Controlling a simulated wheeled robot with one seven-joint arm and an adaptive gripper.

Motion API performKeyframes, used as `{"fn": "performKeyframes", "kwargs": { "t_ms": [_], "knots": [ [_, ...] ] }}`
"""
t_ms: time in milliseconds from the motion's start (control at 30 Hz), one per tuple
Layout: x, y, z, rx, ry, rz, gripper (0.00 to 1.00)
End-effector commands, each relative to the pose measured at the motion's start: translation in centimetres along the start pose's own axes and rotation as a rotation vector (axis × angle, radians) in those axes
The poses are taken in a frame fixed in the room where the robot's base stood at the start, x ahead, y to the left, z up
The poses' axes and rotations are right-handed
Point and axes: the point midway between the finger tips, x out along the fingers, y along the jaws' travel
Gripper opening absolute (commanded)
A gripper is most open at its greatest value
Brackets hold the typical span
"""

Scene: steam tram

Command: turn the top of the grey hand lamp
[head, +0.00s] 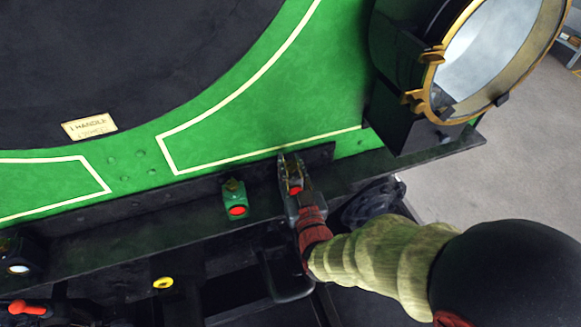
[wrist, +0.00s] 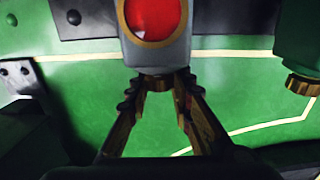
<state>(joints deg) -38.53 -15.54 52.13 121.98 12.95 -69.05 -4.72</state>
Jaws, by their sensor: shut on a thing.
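The grey hand lamp (wrist: 157,52) with a round red lens shows upside down at the top of the wrist view. Its small brass top (wrist: 156,83) sits between my fingertips. My gripper (wrist: 158,92) is shut on that top, one brass-coloured finger on each side. In the head view the grey lamp (head: 294,189) stands on the dark ledge, partly hidden by my gripper and wrist, which reach in from the lower right.
A green lamp (head: 234,199) with a red lens stands just left of the grey one. A large brass-rimmed headlamp (head: 436,95) is at the upper right. The green tram front (head: 260,95) rises behind the ledge (head: 160,222). A yellow-topped item (head: 162,283) is lower left.

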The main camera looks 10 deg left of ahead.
Motion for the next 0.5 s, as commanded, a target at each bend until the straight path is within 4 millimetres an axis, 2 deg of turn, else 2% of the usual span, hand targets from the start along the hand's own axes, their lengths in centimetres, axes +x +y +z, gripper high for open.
{"fn": "performKeyframes", "kwargs": {
  "t_ms": [500],
  "knots": [
    [0.06, -0.04, 0.04, 0.000, -0.001, 0.267, 0.00]
  ]
}}
